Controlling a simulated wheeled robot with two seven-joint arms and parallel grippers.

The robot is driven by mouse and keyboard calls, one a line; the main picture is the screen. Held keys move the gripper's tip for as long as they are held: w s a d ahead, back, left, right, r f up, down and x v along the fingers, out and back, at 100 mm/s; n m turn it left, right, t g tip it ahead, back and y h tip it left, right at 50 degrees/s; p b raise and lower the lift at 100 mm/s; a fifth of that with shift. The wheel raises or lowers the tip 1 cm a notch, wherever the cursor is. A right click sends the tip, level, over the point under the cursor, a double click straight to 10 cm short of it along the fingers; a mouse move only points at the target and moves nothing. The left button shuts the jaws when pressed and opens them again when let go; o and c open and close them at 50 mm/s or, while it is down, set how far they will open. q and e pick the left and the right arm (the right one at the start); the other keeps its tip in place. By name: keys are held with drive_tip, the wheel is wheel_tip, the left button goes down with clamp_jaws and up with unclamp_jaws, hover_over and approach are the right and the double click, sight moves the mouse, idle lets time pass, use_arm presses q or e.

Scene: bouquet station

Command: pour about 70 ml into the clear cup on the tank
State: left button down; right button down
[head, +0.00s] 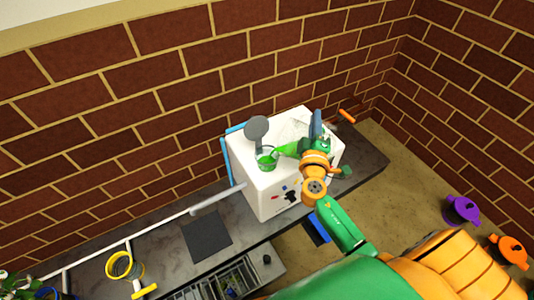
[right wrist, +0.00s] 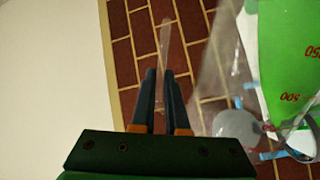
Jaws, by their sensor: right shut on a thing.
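The white tank (head: 258,196) stands on the counter against the brick wall. The clear cup (head: 267,164) sits on its top, with green in it. A clear measuring jug with green liquid (head: 287,149) is tipped with its spout end by the cup's rim. My right gripper (head: 316,125) is to the right of the cup, above the tank. It is shut on the jug's thin clear handle (right wrist: 164,40). The jug (right wrist: 285,60) fills the right of the wrist view, with red marks on it. I cannot make out the cup's level or a separate stream. My left gripper is out of view.
A grey round-headed thing (head: 256,128) stands right behind the cup. Purple (head: 462,210) and orange (head: 510,252) cans stand at far right.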

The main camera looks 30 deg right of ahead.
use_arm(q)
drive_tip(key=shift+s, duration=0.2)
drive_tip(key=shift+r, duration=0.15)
use_arm(e)
drive_tip(key=shift+w+a+r, duration=0.1)
drive_tip(key=shift+r, duration=0.05)
use_arm(q)
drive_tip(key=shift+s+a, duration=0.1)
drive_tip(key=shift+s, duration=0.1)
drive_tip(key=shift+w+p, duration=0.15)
drive_tip(key=shift+p, duration=0.15)
use_arm(e)
drive_tip(key=shift+w+a+r+n, duration=0.1)
drive_tip(key=shift+w+a+n, duration=0.05)
drive_tip(key=shift+a+n, duration=0.15)
